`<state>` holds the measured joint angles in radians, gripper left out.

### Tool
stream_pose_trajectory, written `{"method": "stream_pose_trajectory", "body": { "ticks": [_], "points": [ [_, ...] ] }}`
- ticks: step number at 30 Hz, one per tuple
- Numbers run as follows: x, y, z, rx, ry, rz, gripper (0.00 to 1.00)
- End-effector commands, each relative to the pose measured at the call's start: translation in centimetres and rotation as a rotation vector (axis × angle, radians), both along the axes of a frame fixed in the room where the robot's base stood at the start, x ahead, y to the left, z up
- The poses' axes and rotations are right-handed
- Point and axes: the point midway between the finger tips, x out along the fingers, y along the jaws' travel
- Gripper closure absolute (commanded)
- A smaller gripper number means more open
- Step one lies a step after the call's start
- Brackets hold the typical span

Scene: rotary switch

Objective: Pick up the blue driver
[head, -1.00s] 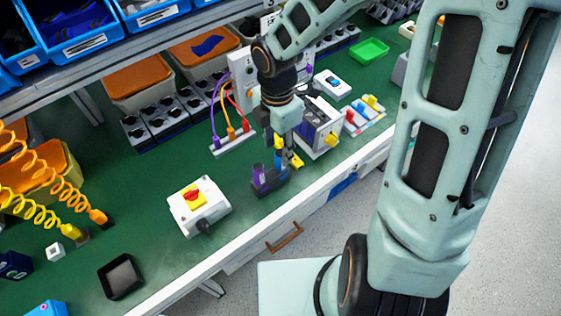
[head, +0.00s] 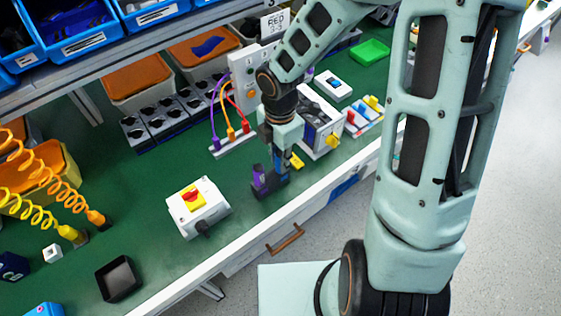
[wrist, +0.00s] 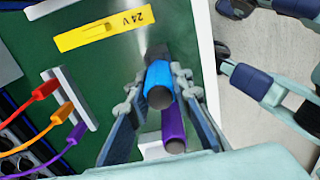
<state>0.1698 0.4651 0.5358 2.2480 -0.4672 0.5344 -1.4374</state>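The blue driver (wrist: 158,88) stands upright in a dark holder (head: 270,188) near the bench's front edge. In the head view only a little of its blue handle shows below my gripper (head: 279,152). In the wrist view my gripper (wrist: 160,95) points down with one finger on each side of the blue handle. The fingers are apart, with a gap seen at the handle's left. A purple driver (head: 259,178) stands in the same holder; in the wrist view its handle (wrist: 173,130) is close beside the blue one.
A white box with a red knob (head: 194,201) stands left of the holder. A terminal strip with coloured cables (head: 232,144) and a white-grey unit (head: 322,122) stand behind it. A yellow "24 V" label (wrist: 104,28) lies nearby.

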Motion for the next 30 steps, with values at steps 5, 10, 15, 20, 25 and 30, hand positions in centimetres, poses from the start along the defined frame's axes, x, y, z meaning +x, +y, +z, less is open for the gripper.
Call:
{"method": "stream_pose_trajectory", "body": {
  "ticks": [5,10,15,20,25,30],
  "points": [
    [0.0,0.0,0.0,0.0,0.0,0.0,1.0],
    [0.0,0.0,0.1,0.0,0.0,0.0,1.0],
    [0.1,0.0,1.6,0.0,-0.004,-0.001,1.0],
    [0.2,-0.1,5.0,-0.001,-0.006,-0.004,1.0],
    [0.1,0.0,8.1,-0.001,-0.004,-0.002,1.0],
    [0.1,0.0,9.8,0.0,-0.002,-0.001,1.0]
  ]
}}
